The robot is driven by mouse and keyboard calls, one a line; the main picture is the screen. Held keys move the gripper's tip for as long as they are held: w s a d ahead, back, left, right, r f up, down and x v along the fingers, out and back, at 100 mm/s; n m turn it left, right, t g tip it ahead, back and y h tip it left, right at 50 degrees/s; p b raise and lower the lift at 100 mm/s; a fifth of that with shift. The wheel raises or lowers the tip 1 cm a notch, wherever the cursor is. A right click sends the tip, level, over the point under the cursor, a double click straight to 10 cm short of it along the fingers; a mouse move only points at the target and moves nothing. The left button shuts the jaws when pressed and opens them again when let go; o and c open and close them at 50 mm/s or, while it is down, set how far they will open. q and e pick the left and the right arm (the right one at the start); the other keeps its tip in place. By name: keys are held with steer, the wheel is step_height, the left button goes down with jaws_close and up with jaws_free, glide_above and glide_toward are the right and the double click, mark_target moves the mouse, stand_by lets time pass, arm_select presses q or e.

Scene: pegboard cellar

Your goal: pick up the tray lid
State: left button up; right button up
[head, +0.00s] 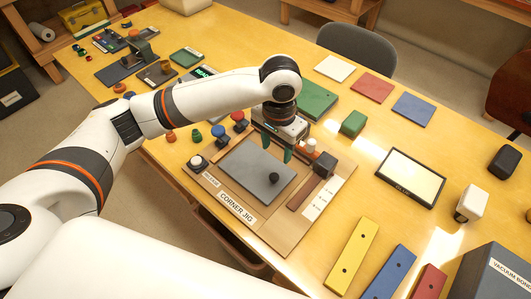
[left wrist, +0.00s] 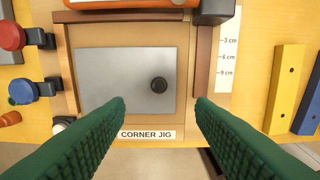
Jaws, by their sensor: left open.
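The tray lid is a flat grey plate (head: 248,170) with a round black knob (head: 273,179) near one side. It lies in the wooden corner jig (head: 228,208) on the table. The plate (left wrist: 112,70) and its knob (left wrist: 158,85) also show in the left wrist view. My left gripper (head: 279,146) is open and empty, with green fingers, above the lid's far side in the head view. In the left wrist view the fingertips (left wrist: 160,103) are wide apart, with the knob between and slightly beyond them. My right gripper is not in view.
A dark block (head: 324,164) and a brown rail stand along the jig's right side, by a centimetre scale (head: 320,200). Red (head: 238,116) and blue (head: 218,131) knobs sit on the left. Yellow (head: 352,255), blue and red bars lie right. A tablet (head: 411,174) lies beyond them.

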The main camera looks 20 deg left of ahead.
arm_select(q)
glide_above(274, 176)
step_height(274, 176, down, 5)
steer(key=shift+d+f+p, duration=0.1)
steer(key=shift+f+p, duration=0.1)
steer(key=shift+p, duration=0.25)
steer(key=shift+f, duration=0.35)
step_height(274, 176, down, 5)
steer(key=shift+r+p, duration=0.1)
steer(key=shift+p, duration=0.6)
steer(key=shift+f, duration=0.4)
steer(key=shift+c, duration=0.8)
jaws_close()
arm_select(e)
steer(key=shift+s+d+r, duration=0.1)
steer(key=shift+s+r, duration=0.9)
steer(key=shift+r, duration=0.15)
